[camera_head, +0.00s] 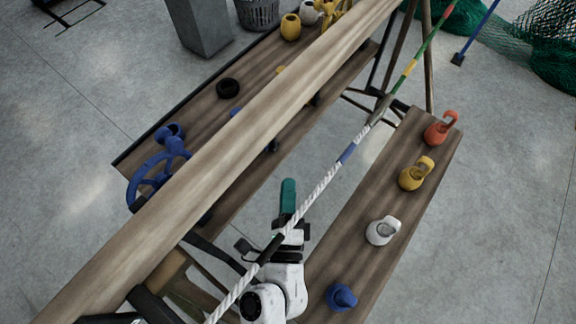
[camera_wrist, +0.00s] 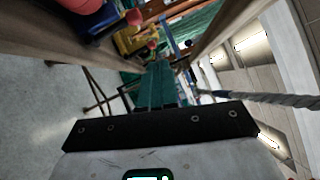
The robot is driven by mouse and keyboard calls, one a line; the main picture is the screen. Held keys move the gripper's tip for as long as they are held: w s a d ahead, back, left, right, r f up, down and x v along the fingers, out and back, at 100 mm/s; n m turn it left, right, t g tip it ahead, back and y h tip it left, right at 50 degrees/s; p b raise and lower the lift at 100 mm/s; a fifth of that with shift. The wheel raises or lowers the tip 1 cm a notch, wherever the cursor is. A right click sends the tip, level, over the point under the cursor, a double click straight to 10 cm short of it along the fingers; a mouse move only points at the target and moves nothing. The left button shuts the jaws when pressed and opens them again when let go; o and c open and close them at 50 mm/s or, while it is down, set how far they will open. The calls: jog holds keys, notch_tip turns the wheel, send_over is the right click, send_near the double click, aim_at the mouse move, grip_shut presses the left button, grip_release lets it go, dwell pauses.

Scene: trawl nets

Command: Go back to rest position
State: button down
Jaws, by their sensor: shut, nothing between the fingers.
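My gripper (camera_head: 288,196) has teal fingers and points up the picture in the head view, over the gap between two wooden benches. The fingers are together and hold nothing. They also show at the middle of the wrist view (camera_wrist: 160,85). A white rope (camera_head: 318,187) with coloured bands runs diagonally past my wrist. In the head view it crosses close to the wrist; I cannot tell whether they touch.
A long wooden beam (camera_head: 240,145) spans the left. A blue wheel (camera_head: 148,190) and black ring (camera_head: 228,88) are there. Green nets (camera_head: 460,30) lie upper right.

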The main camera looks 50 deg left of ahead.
dwell(0.5)
jog(key=w+d+f+n+g+h, duration=0.2)
jog(key=d+n, duration=0.1)
jog(key=d, duration=0.4)
jog(key=w+d+f+n+g+h, duration=0.2)
jog(key=d+n+h, duration=0.15)
jog(key=d, duration=0.35)
jog(key=w+d+f+n+g+h, duration=0.1)
jog(key=w+d+f+n+g, duration=0.2)
jog(key=d, duration=0.5)
jog(key=s+d+g+h, duration=0.2)
jog(key=s+d+h, duration=0.2)
jog(key=s+d, duration=0.3)
jog(key=s+d+g+h, duration=0.3)
jog(key=s+d, duration=0.4)
jog(key=d, duration=1.1)
jog(key=shift+s+n+h, duration=0.2)
jog(key=shift+n+h, duration=0.15)
jog(key=shift+h, duration=0.4)
